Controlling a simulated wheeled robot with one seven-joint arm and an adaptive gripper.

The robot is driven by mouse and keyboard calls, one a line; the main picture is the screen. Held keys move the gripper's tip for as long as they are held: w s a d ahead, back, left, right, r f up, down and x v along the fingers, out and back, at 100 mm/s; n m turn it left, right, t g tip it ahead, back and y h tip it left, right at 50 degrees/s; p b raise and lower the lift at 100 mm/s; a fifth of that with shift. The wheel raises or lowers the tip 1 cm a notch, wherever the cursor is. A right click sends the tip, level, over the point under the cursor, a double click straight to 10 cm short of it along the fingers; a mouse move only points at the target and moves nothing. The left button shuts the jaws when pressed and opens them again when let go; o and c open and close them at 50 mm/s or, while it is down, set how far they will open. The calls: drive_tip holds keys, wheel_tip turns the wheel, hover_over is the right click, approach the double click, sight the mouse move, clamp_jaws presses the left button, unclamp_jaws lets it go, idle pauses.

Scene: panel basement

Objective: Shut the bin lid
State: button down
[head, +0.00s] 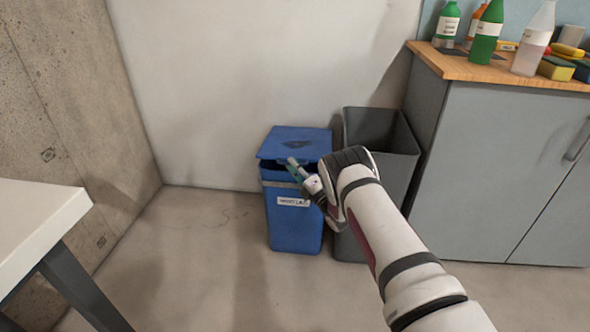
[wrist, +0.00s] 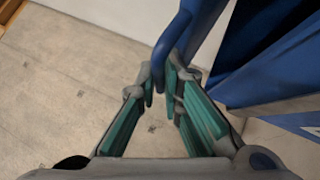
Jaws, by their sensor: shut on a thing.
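The blue bin (head: 293,226) stands on the floor by the back wall, with a white label on its front. Its blue lid (head: 283,133) is partly raised, with a dark gap between lid and bin body. My gripper (head: 293,163) is at the lid's front edge. In the wrist view my gripper (wrist: 163,77) has its teal-padded fingers closed on the blue rim of the lid (wrist: 179,37). The exact contact is partly hidden by the fingertips. The bin's dark opening shows at the right of the wrist view.
A grey open bin (head: 400,148) stands just right of the blue bin, behind my arm. A grey cabinet (head: 490,170) with bottles and sponges on its wooden top is farther right. A white table (head: 35,220) is at the left. The floor left of the bin is clear.

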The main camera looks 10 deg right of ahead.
drive_tip(key=shift+w+d+f+b, duration=0.15)
drive_tip(key=shift+f+b, duration=0.3)
idle(0.3)
drive_tip(key=c, duration=2)
unclamp_jaws()
drive_tip(key=shift+f, duration=0.15)
drive_tip(key=v, duration=1.2)
drive_tip(key=shift+f, duration=0.1)
